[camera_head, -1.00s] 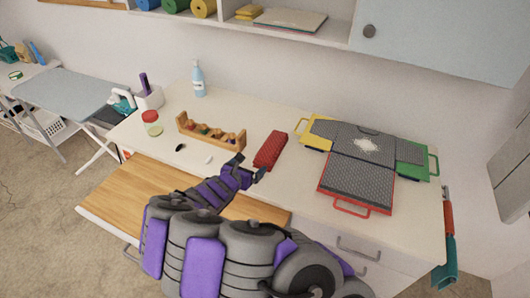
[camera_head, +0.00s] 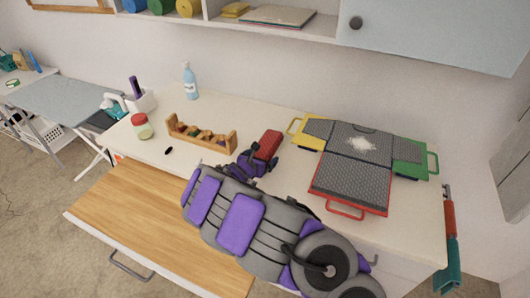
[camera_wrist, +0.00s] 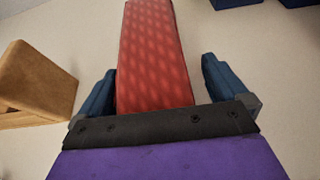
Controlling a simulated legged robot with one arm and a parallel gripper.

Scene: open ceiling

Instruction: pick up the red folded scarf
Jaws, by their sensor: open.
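The red folded scarf (camera_head: 268,143) lies on the white countertop, right of the wooden rack. In the wrist view the scarf (camera_wrist: 153,55) is a long red block with a lighter pattern, running away from my gripper. My gripper (camera_wrist: 158,82) is open, with one blue finger on each side of the scarf's near end. The left finger is close to the scarf; a wider gap shows at the right finger. In the head view my gripper (camera_head: 254,163) is at the scarf's near end and hides part of it.
A wooden rack (camera_head: 200,139) with small items stands left of the scarf. A jar (camera_head: 142,127) and a blue bottle (camera_head: 190,82) stand further left. An open wooden-topped drawer (camera_head: 150,225) juts out in front.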

